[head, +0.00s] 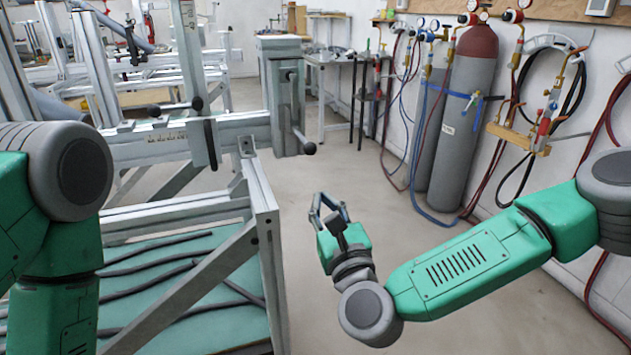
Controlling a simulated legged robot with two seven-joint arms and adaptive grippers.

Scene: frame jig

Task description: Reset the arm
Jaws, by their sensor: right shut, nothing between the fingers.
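My right arm (465,268) is green and grey and reaches in from the right side of the head view. Its right gripper (325,203) points up and away over the open floor, just right of the metal frame. It is shut and holds nothing. My left arm (55,210) fills the left edge, bent downward in front of the frame. The left gripper is out of the picture.
An aluminium frame jig (262,205) with a teal lower shelf (185,320) and dark bars stands on the left. Gas cylinders (468,125), hoses and gauges line the right wall. The concrete floor (400,230) between is clear.

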